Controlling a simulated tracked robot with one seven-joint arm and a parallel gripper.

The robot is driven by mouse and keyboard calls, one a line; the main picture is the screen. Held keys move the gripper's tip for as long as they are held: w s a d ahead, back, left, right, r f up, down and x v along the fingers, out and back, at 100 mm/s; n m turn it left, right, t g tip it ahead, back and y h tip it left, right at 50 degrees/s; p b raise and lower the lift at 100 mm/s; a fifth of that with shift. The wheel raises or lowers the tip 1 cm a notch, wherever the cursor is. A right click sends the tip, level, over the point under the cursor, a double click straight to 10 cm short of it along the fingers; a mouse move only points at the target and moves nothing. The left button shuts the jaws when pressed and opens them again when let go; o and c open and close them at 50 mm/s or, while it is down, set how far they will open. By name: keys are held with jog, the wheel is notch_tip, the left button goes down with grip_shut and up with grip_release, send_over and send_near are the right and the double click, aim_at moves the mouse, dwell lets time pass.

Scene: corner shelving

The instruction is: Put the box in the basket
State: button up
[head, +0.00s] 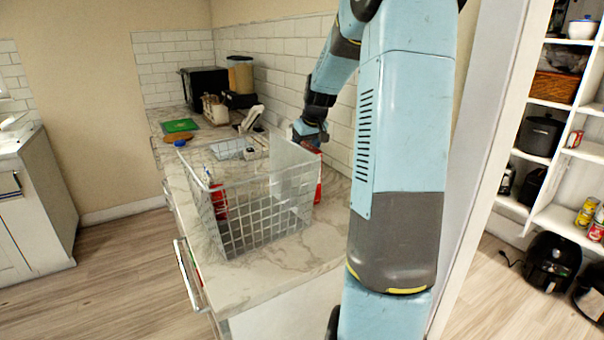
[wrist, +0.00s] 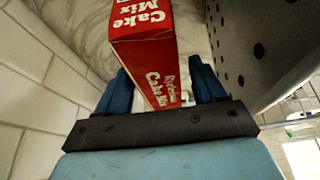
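The box is a red cake mix box (wrist: 158,58) with white lettering, seen in the wrist view between my two blue fingers. In the head view, parts of the red box (head: 318,192) show between the wire basket and the tiled wall. My gripper (wrist: 163,88) is around the near end of the box, with visible gaps between the fingers and its sides. In the head view my gripper (head: 310,132) points down behind the basket, with its tips largely hidden. The wire basket (head: 262,215) stands on the marble counter, open at the top.
Something red (head: 219,201) shows at the basket's left side. The tiled wall (wrist: 42,62) is close on one side of my gripper, and a perforated grey panel (wrist: 262,45) on the other. A green board (head: 181,126) and appliances stand farther back on the counter.

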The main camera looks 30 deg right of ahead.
grip_shut()
dwell(0.4)
